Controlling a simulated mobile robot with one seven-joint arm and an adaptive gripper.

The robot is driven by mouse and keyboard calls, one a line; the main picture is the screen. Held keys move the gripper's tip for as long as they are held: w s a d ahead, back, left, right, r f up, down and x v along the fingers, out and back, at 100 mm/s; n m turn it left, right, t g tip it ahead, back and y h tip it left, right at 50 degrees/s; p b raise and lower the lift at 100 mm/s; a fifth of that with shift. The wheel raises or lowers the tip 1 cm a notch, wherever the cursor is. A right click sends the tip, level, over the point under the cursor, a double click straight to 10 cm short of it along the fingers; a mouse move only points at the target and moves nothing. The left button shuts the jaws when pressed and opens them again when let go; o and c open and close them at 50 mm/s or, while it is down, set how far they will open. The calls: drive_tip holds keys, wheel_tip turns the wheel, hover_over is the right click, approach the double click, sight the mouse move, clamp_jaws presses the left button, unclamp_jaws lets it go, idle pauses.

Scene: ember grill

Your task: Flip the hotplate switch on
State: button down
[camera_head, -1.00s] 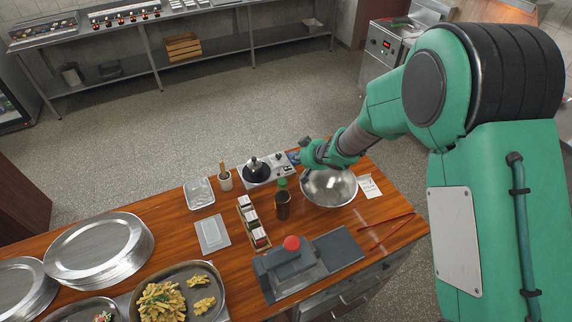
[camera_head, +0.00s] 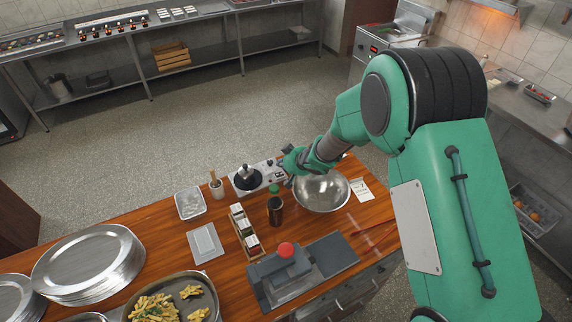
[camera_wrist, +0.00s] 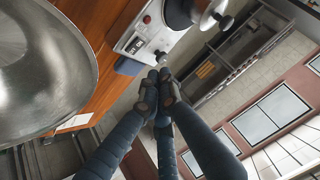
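The hotplate (camera_head: 243,188) is a white unit with a round dark plate, near the far edge of the wooden counter. A small pot with an upright handle (camera_head: 247,172) stands on it. In the wrist view, the hotplate's light panel (camera_wrist: 130,38) shows a small red spot, a dark round part and a small metal switch-like part (camera_wrist: 161,57). My gripper (camera_head: 286,172) is at the panel's right end in the head view. In the wrist view its fingertips (camera_wrist: 158,84) are together with nothing between them, just below the metal part. Contact cannot be told.
A steel bowl (camera_head: 322,194) sits close beside my gripper. A dark bottle with green cap (camera_head: 275,209), a box of packets (camera_head: 240,228) and a cup with a wooden tool (camera_head: 216,190) stand nearby. Open floor lies beyond the counter.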

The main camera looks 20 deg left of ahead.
sight(280, 176)
drive_tip(key=x, duration=0.4)
drive_tip(key=shift+w+a+f, duration=0.1)
drive_tip(key=shift+f, duration=0.1)
wheel_tip(280, 176, down, 2)
drive_tip(key=shift+f+b, duration=0.1)
drive_tip(key=shift+b, duration=0.35)
drive_tip(key=shift+s+a+f, duration=0.1)
drive_tip(key=shift+s+f, duration=0.15)
drive_tip(key=shift+f, duration=0.45)
drive_tip(key=shift+s+a+f, duration=0.1)
drive_tip(key=shift+s+f, duration=0.05)
drive_tip(key=shift+f, duration=0.25)
drive_tip(key=shift+r+p, duration=0.1)
drive_tip(key=shift+p, duration=0.25)
drive_tip(key=shift+w+d+r+p, duration=0.2)
drive_tip(key=shift+w+d+p, duration=0.35)
drive_tip(key=shift+p, duration=0.1)
